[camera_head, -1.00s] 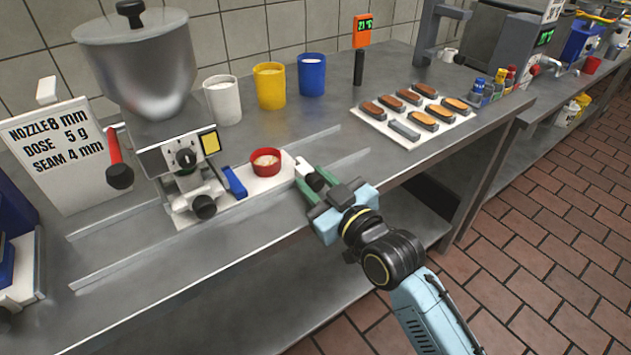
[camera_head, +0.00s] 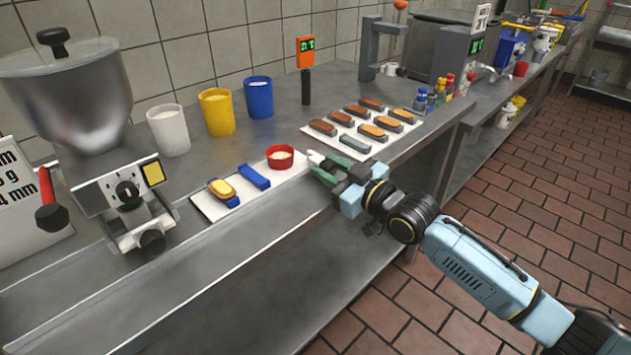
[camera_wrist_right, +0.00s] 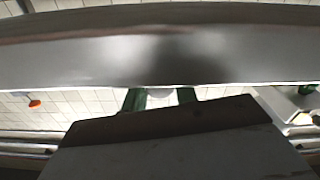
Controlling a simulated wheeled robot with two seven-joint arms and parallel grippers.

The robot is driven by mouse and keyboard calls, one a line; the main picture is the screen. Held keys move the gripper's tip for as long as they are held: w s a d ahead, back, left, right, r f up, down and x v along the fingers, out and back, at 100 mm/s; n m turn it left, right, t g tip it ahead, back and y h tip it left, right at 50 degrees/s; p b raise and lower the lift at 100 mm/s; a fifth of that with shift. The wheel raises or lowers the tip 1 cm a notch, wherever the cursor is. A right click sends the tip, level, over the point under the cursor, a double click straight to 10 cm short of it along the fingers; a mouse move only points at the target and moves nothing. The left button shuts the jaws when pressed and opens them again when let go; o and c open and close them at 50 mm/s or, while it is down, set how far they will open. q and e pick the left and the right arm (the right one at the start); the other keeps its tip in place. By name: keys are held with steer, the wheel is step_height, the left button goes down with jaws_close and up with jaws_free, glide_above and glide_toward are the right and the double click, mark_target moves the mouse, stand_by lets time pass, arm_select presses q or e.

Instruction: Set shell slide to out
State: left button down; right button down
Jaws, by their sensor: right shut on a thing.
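The shell slide (camera_head: 214,207) is a pale flat plate on the counter, standing out to the right of the steel hopper machine (camera_head: 75,100). It carries a blue holder with a yellow-topped shell (camera_head: 221,188), an empty-looking blue holder (camera_head: 254,177) and a red cup (camera_head: 280,157) with pale contents. My right gripper (camera_head: 324,170) is shut on the slide's right end, its green fingers partly hiding the handle. In the right wrist view, the green fingers (camera_wrist_right: 160,97) flank a pale piece; a large dark form covers much of that view. My left gripper is not in view.
White (camera_head: 168,132), yellow (camera_head: 217,114) and blue (camera_head: 258,98) cups stand behind the slide. A tray of shells (camera_head: 313,136) lies beyond the gripper. A red-handled lever (camera_head: 47,190) is left of the machine. The counter's front edge is close to my right arm.

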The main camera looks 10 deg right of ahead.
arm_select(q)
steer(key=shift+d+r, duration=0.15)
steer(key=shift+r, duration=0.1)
arm_select(e)
steer(key=shift+w+d+r, duration=0.1)
steer(key=shift+w+d, duration=0.1)
steer(key=shift+d, duration=0.05)
steer(key=c, duration=1.1)
jaws_free()
steer(key=shift+w+d, duration=0.1)
steer(key=shift+s, duration=0.25)
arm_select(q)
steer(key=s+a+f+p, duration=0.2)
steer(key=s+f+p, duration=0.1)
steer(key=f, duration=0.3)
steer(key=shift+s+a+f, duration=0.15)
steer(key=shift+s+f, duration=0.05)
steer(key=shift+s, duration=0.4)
arm_select(e)
steer(key=v, duration=1.3)
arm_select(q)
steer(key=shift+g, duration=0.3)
